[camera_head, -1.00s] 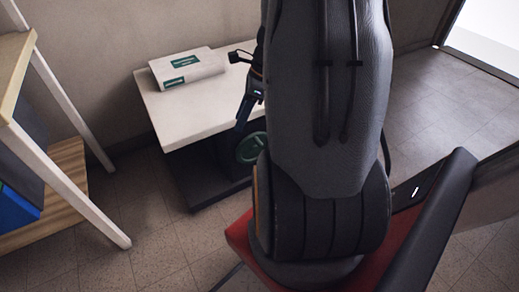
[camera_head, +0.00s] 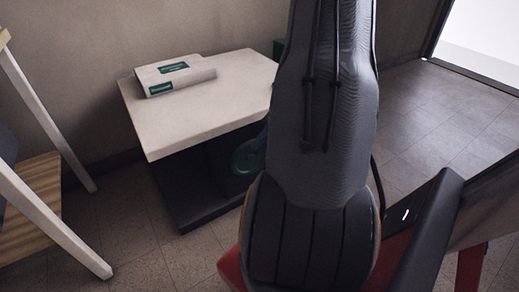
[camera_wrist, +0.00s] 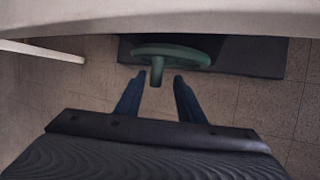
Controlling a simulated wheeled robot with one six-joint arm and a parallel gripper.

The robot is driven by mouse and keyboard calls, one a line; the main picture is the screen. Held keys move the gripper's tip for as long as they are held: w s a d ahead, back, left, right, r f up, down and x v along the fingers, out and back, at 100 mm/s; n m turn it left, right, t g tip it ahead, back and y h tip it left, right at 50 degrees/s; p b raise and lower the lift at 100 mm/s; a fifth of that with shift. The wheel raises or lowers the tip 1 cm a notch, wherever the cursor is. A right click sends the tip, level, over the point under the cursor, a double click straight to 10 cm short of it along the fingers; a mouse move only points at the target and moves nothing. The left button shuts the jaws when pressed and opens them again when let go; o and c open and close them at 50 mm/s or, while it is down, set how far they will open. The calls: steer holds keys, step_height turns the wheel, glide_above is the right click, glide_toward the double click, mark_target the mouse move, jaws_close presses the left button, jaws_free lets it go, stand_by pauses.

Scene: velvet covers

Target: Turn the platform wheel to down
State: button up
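The green platform wheel (camera_head: 245,157) sits under the white platform top (camera_head: 190,118), partly hidden by my arm in the head view. In the wrist view the wheel (camera_wrist: 185,52) is seen nearly edge-on, with a short green knob or stem (camera_wrist: 157,72) pointing toward my gripper (camera_wrist: 159,79). My gripper is open, its two blue fingers on either side of the stem's line, with the stem's end near the tips. I cannot tell whether they touch. In the head view the gripper is mostly hidden behind my arm.
A book-like white and green package (camera_head: 174,76) lies on the platform top. The dark platform base (camera_head: 195,190) stands on the tiled floor. A wooden-shelved rack with white legs (camera_head: 60,225) stands at left. The top's edge (camera_wrist: 170,22) hangs close in the wrist view.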

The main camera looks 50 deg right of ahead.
steer(key=shift+x, duration=0.95)
steer(key=shift+c, duration=0.4)
jaws_close()
steer(key=shift+d, duration=0.1)
